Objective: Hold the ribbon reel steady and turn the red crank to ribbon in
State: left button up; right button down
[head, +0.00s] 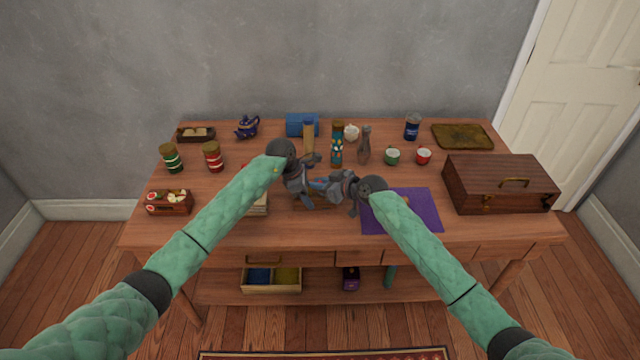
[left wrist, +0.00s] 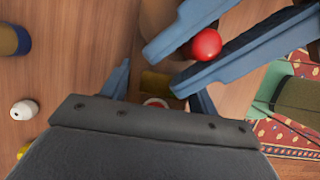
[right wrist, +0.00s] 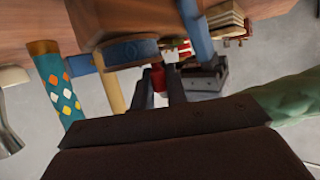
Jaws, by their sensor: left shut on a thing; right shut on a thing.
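The ribbon reel is mostly hidden between my two grippers in the head view; part of its wooden body with a blue band (right wrist: 132,52) seems to show in the right wrist view. My left gripper (head: 312,182) is shut on the reel; its fingers in the left wrist view have a small yellowish part (left wrist: 155,82) between them, largely covered. The red crank knob (left wrist: 206,44) shows as a round ball between blue fingers in the left wrist view. My right gripper (head: 342,188) is shut on the crank, and red shows between its fingertips in the right wrist view.
A patterned teal cylinder (head: 337,145) and a grey bottle (head: 364,145) stand close behind the grippers. A purple mat (head: 425,210) lies right of them, then a wooden chest (head: 500,185). Striped jars (head: 213,157) stand left. The front table strip is mostly clear.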

jog(key=shift+w+m+t+h, duration=0.15)
jog(key=shift+m+t+h, duration=0.45)
jog(key=shift+m+t, duration=0.1)
jog(key=c, duration=1.4)
grip_release()
jog(key=v, duration=1.2)
pick_arm(q)
jog(key=o, duration=1.3)
